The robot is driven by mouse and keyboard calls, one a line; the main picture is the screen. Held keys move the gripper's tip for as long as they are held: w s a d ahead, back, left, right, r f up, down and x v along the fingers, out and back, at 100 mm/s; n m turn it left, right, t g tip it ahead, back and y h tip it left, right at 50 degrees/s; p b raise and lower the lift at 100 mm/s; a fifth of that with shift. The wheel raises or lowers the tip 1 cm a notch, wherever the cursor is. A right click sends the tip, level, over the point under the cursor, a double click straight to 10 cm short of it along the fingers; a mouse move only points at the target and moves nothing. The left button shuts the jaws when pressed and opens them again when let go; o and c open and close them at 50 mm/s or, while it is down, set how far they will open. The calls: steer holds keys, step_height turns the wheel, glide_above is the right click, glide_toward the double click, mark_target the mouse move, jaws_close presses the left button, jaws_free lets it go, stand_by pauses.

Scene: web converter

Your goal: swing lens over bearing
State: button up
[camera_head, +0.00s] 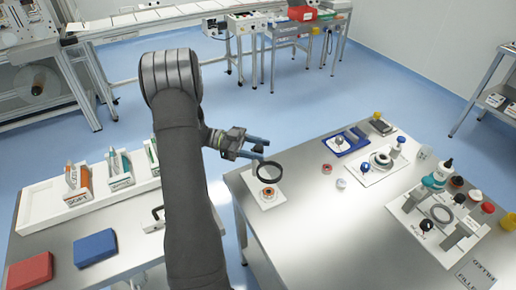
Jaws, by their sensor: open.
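The lens (281,172) is a black-rimmed ring near the left rear corner of the right-hand table. A small bearing (267,194) with an orange and dark ring sits on a white plate (262,203) just in front of the lens in the picture. The rim appears close to the bearing, but their exact overlap is unclear. My gripper (263,149) is open, with its two blue-grey fingers pointing right, just behind the lens in the picture. A small dark knob (258,149) shows between the fingers; contact cannot be told.
Small jars (341,183), a blue tray (345,153), and a white fixture board (379,177) stand to the right. A bottle (443,170) and more fixtures are farther right. Red (30,272) and blue (95,248) blocks lie on the left table. Bare steel lies at the right table's front.

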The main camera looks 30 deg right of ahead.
steer(key=v, duration=0.7)
steer(key=shift+w+a, duration=0.15)
steer(key=shift+w, duration=0.05)
steer(key=x, duration=0.8)
steer(key=shift+n+t+h, duration=0.4)
steer(key=shift+t, duration=0.1)
steer(key=shift+w+a+g, duration=0.1)
steer(key=shift+g, duration=0.2)
